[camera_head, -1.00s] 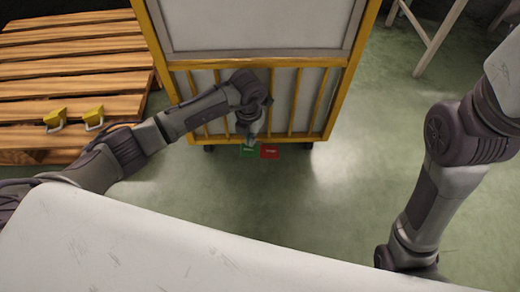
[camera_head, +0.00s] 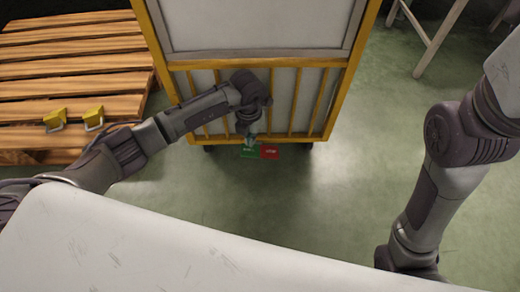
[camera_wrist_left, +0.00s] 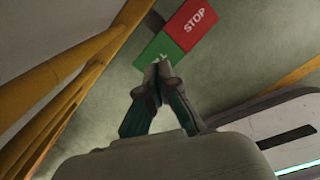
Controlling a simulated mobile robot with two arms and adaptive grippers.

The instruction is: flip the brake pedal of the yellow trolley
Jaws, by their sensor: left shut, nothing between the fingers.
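The yellow trolley (camera_head: 347,75) stands ahead, with a yellow frame and bars around pale panels. Its brake pedal sticks out low at the front edge, with a green half (camera_head: 248,153) on the left and a red half (camera_head: 270,153) on the right. In the left wrist view the red half (camera_wrist_left: 192,23) reads STOP, and the green half (camera_wrist_left: 150,52) is partly covered by my fingertips. My left gripper (camera_head: 249,138) is shut and empty, its tips over the green half; it also shows in the left wrist view (camera_wrist_left: 163,68). Contact cannot be told. My right gripper is out of view.
A wooden pallet (camera_head: 75,70) with two yellow-topped pieces (camera_head: 55,119) on its near edge lies to the left. Pale legs of some furniture (camera_head: 438,38) stand at the upper right. The green floor (camera_head: 330,200) is clear before the trolley.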

